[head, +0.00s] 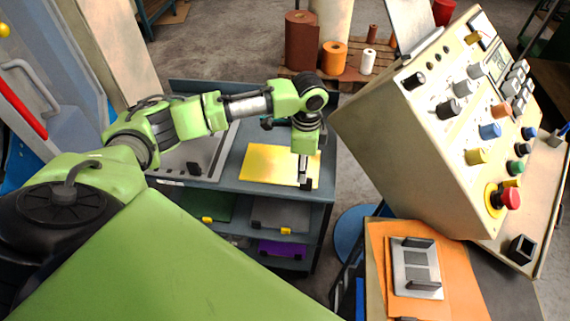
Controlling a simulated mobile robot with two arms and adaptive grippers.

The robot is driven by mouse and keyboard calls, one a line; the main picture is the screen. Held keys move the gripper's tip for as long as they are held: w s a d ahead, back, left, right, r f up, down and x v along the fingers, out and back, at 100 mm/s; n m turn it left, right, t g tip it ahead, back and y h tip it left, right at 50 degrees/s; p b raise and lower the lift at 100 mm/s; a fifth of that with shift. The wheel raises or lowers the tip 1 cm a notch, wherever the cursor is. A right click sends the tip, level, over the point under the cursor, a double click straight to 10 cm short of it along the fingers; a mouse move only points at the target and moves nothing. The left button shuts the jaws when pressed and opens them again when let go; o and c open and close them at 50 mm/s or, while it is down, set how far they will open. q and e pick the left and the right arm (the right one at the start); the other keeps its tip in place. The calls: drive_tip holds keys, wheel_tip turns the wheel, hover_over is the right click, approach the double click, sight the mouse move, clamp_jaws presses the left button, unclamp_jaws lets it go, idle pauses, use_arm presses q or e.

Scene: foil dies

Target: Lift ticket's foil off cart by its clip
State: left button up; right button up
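A yellow foil sheet (262,165) lies flat on the top of the grey-blue cart (232,178). My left gripper (304,180) points down over the sheet's right front corner. A small dark piece (307,185) shows at its tip, at the sheet's edge; I cannot tell whether it is the clip or a fingertip. The fingers are too small to tell open from shut. I cannot make out a ticket. My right gripper is not in view.
A beige control console (420,130) with knobs and a red button stands right of the cart. A metal plate with dark handles (416,266) lies on an orange sheet (378,255) at lower right. Foil rolls (333,57) stand on a pallet behind. A grey tray (196,158) lies left of the foil.

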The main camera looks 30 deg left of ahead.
sight(300, 188)
use_arm(q)
drive_tip(key=f, duration=0.2)
drive_tip(key=f+p, duration=0.2)
drive_tip(key=f, duration=0.1)
drive_tip(key=shift+s+a+f, duration=0.1)
drive_tip(key=shift+s+f, duration=0.15)
drive_tip(key=shift+f, duration=0.35)
clamp_jaws()
